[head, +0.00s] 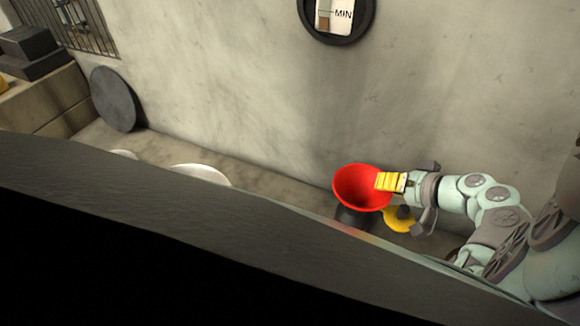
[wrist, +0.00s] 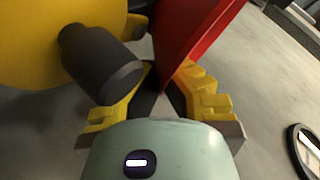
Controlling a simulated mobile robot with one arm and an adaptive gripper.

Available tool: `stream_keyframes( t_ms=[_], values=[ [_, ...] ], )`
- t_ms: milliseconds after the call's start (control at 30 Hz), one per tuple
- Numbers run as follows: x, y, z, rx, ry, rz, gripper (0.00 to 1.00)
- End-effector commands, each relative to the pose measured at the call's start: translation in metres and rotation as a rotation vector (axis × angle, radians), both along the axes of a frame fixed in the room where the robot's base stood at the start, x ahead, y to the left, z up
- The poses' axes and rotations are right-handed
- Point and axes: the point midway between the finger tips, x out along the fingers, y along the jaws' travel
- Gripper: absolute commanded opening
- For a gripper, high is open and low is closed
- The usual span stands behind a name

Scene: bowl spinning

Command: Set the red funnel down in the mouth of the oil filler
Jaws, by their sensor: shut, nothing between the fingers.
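The red funnel (head: 358,190) is upright, its wide mouth facing up, over a dark cylindrical neck (head: 354,217) that looks like the oil filler. The funnel's spout is hidden, so I cannot see how deep it sits. My gripper (head: 384,181) is at the funnel's right rim, its yellow fingers overlapping the mouth in the head view. The fingers are shut with nothing held. In the wrist view the funnel's red wall (wrist: 203,38) rises just beyond the fingers (wrist: 160,88); I cannot tell whether they touch it.
A yellow disc with a dark knob (head: 400,219) lies just right of the neck, under my gripper. A dark ledge (head: 170,220) crosses the foreground. White round things (head: 201,172) show behind it, left of the funnel.

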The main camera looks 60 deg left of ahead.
Motion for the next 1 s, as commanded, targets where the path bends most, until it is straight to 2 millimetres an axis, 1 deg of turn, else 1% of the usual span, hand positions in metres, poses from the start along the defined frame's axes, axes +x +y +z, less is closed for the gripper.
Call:
stream_keyframes(
  t_ms=[200, 267, 500, 600, 867, 1000],
  values=[
    [0.000, 0.000, 0.000, 0.000, 0.000, -0.002, 0.00],
    [0.000, 0.000, 0.000, 0.000, 0.000, -0.002, 0.05],
    [0.000, 0.000, 0.000, 0.000, -0.001, -0.001, 0.30],
    [0.000, 0.000, 0.000, 0.000, -0.001, -0.001, 0.39],
    [0.001, -0.001, 0.000, -0.001, -0.001, -0.002, 0.39],
    [0.004, -0.011, 0.006, 0.000, -0.002, -0.008, 0.39]
  ],
)
